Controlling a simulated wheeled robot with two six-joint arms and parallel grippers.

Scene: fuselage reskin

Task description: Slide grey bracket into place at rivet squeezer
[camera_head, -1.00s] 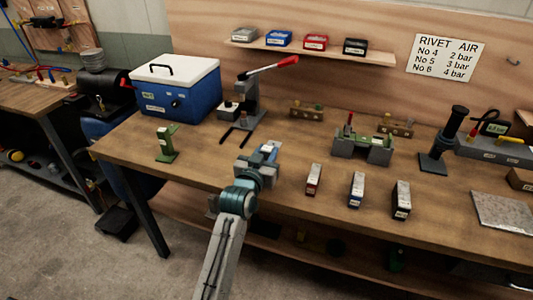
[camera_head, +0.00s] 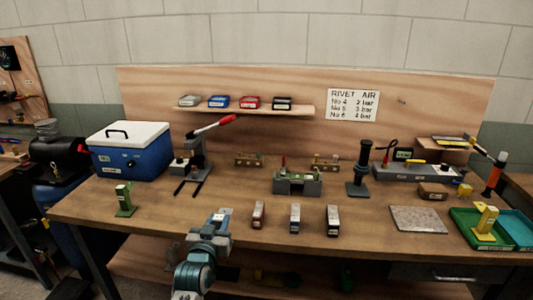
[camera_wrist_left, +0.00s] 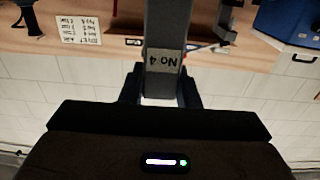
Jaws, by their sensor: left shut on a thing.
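My left gripper (camera_head: 219,222) is shut on the grey bracket (camera_wrist_left: 165,35), with a finger on each side of it in the left wrist view. The bracket carries a "No 4" label. In the head view it shows only as a small grey-blue piece (camera_head: 221,214) at the fingertips, near the bench's front edge. The rivet squeezer appears to be the grey lever press (camera_head: 196,158) with a red handle, further back and slightly left. Two dark prongs stick out from its front. The bracket is apart from it. My right gripper is not in view.
A blue cooler (camera_head: 131,158) and a green bracket (camera_head: 124,199) stand left. Red (camera_head: 258,214), blue (camera_head: 295,217) and dark (camera_head: 333,219) blocks stand right of my gripper. A grey fixture (camera_head: 298,182) is behind them. Bare bench lies between gripper and press.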

